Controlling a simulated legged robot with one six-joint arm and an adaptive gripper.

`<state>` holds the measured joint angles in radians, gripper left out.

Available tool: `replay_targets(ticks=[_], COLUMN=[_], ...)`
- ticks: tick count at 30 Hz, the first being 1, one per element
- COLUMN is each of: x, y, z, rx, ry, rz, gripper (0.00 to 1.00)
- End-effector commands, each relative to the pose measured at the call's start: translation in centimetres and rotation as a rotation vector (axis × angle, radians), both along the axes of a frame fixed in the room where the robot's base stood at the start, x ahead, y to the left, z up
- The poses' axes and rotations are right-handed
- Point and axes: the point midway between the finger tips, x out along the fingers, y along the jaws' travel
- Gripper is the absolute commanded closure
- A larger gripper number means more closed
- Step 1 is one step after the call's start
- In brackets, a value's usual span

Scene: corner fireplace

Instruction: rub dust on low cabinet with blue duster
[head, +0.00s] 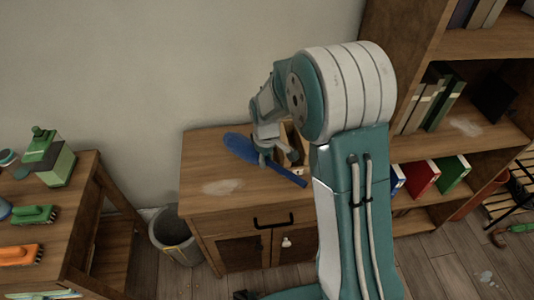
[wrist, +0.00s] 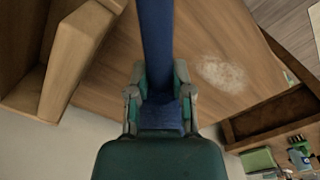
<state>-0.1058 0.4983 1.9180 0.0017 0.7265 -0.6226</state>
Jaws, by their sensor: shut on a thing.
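The low cabinet (head: 205,187) is wooden with a drawer and two doors, against the wall. A pale dust patch (head: 222,187) lies on its top at the front left; it also shows in the wrist view (wrist: 222,73). My gripper (head: 266,160) is over the cabinet top, shut on the blue duster (head: 240,147). The duster's broad head points to the back left and its handle reaches toward the front right. In the wrist view, the blue duster (wrist: 156,45) runs between my fingers (wrist: 160,98). The duster is apart from the dust patch.
A wooden box-like thing (head: 292,140) stands on the cabinet behind my gripper. A table with brushes (head: 35,214) is at left, with a bin (head: 172,238) between it and the cabinet. A bookshelf (head: 420,150) with books and another pale patch (head: 466,127) stands at right.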

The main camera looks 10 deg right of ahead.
Motion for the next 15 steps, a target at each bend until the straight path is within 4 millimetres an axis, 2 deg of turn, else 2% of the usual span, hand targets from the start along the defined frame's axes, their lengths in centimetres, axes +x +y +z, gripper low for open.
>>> replay_targets(ticks=[6,15], x=[0.0,0.0], y=[0.1,0.3], z=[1.7,1.9], rx=[0.001,-0.001], ry=[-0.001,0.000], rz=[-0.003,-0.003], gripper=[1.00,1.00])
